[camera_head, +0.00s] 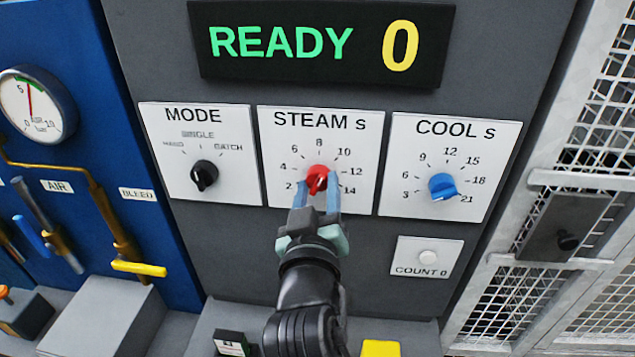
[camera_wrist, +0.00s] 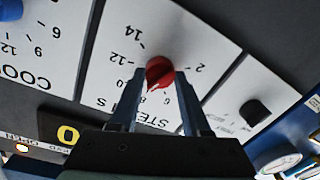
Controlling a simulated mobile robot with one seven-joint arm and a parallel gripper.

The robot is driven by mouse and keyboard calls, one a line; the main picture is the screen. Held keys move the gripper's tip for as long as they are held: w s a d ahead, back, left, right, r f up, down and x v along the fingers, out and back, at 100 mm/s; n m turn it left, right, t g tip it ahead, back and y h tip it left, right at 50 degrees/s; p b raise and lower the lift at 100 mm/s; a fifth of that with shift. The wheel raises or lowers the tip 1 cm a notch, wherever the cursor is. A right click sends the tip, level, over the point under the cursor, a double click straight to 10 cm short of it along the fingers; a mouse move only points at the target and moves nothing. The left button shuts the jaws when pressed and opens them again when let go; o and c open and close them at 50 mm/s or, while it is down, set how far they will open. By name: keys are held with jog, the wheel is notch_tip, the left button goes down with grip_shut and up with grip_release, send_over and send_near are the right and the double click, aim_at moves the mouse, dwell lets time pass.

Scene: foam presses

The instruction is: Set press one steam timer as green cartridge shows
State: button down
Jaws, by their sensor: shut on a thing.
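The red steam timer knob (camera_head: 316,178) sits in the middle of the white STEAM s panel (camera_head: 273,190), whose marks run from 2 to 14. My gripper (camera_head: 317,184) reaches up from below, with its blue-grey fingers shut on the sides of the knob. In the wrist view the red knob (camera_wrist: 159,71) is between the fingertips, and the dial appears turned over. Its narrow end there points down toward the 6 and 8 side, but the exact mark is hard to read. No green cartridge can be made out clearly in either view.
The display (camera_head: 320,42) reads READY 0. The black MODE knob (camera_head: 204,175) is left and the blue COOL s knob (camera_head: 441,187) right of the steam dial. A COUNT 0 button (camera_head: 428,257) is below right. A dark, green-marked item (camera_head: 232,343) stands at the bottom.

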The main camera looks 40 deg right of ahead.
jog(key=shift+n+p, duration=1.25)
jog(key=shift+n, duration=0.95)
jog(key=shift+g, duration=0.3)
jog(key=shift+c, duration=1.8)
grip_release()
jog(key=shift+s+a, duration=0.3)
jog(key=shift+a, duration=0.1)
jog(key=b+v, duration=0.3)
jog(key=v, duration=0.9)
